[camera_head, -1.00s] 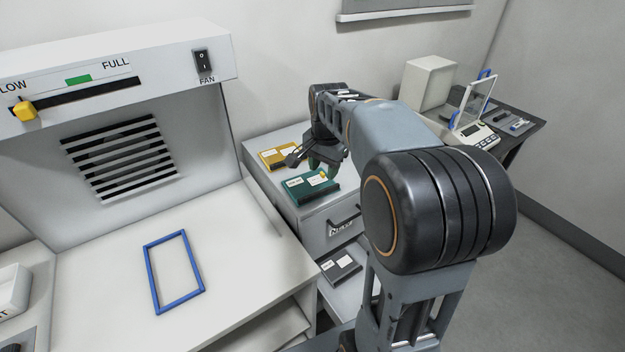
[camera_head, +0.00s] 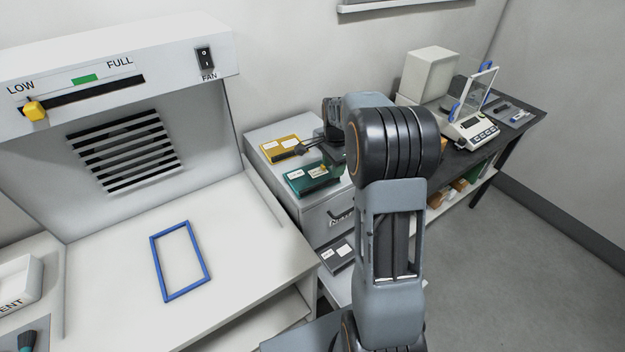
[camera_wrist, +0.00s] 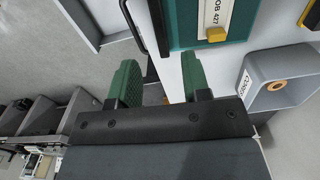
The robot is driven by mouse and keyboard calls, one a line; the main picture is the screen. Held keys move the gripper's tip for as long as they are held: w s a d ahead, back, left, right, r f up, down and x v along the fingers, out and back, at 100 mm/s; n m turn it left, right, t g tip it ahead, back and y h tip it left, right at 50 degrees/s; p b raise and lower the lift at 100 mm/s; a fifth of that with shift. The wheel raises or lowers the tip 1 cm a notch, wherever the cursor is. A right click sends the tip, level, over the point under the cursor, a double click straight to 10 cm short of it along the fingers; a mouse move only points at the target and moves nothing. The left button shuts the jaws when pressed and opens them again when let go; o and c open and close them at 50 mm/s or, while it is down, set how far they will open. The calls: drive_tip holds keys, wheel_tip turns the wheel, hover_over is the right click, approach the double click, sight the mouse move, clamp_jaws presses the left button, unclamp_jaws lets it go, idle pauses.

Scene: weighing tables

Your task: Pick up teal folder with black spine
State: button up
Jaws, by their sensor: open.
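The teal folder (camera_head: 308,181) with white labels lies flat on the white cabinet top in the head view. In the wrist view the teal folder (camera_wrist: 247,14) shows at the top, with a cream label and a black spine along its left side; its far part is cut off. My gripper (camera_wrist: 160,80) has two green fingers spread apart with nothing between them. In the wrist view the folder lies beyond the fingertips, up and to the right. In the head view my gripper is just behind and right of the folder, partly hidden by my arm.
A yellow folder (camera_head: 281,148) lies behind the teal one. A dark grey folder (camera_head: 338,256) lies lower, in front of the cabinet. A blue frame (camera_head: 181,262) lies on the white bench at left. A balance (camera_head: 470,128) stands on the right table. A grey bin (camera_wrist: 285,80) shows in the wrist view.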

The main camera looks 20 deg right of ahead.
sight(331, 179)
drive_tip(key=shift+w+a+f+p, duration=0.15)
drive_tip(key=shift+f+p, duration=0.6)
drive_tip(key=shift+f, duration=1.85)
clamp_jaws()
